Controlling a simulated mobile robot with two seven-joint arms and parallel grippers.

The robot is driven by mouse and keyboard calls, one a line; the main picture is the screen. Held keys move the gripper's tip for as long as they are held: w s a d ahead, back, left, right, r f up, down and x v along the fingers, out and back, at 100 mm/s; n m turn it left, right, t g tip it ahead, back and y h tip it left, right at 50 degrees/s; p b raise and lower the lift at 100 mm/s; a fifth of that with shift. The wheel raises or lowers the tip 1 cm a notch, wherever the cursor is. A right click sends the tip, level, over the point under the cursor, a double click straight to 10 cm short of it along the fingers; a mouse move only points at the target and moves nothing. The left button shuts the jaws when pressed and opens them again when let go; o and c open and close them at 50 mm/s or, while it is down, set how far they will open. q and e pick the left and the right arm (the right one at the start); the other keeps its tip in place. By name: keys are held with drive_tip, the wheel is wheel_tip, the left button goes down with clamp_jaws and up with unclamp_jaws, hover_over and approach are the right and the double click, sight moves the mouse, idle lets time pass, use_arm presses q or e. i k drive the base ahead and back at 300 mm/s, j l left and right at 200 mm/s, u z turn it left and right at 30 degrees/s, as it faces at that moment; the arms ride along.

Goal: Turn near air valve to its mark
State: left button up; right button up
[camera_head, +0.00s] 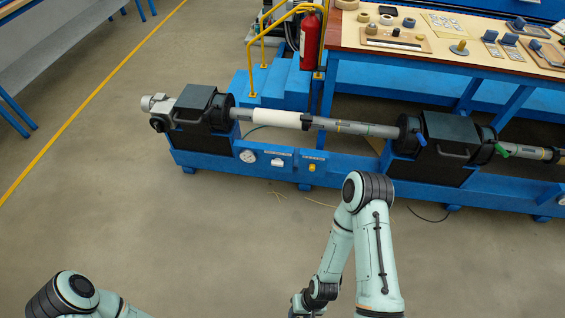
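The bushing winder is a long blue machine with two dark housings and a grey shaft. A blue lever (421,139) and a green lever (502,151) stick out beside the right housing. The front rail carries a round gauge (247,156), a small silver fitting (277,162) and a yellow knob (312,168). I cannot tell which of these is the near air valve, and no mark is readable. My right arm is folded in front of the machine, its wrist at the bottom edge. My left arm shows at the lower left.
A wooden-topped bench (440,60) with parts and tools stands behind the machine at right. A red extinguisher (310,40) hangs by a yellow rail (262,52) and blue steps (270,82). A dark cable (428,218) lies on the floor. The floor in front is mostly clear.

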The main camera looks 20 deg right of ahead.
sight(277, 161)
drive_tip(key=i+j+z, duration=0.15)
drive_tip(key=i+z, duration=0.15)
drive_tip(key=z, duration=0.15)
drive_tip(key=i+j+z, duration=0.2)
drive_tip(key=z, duration=0.3)
drive_tip(key=i+j, duration=0.35)
drive_tip(key=i+j+z, duration=0.15)
drive_tip(key=i+j, duration=0.5)
drive_tip(key=j, duration=0.25)
drive_tip(key=i+j+z, duration=0.1)
drive_tip(key=i+j, duration=0.25)
drive_tip(key=j, duration=0.1)
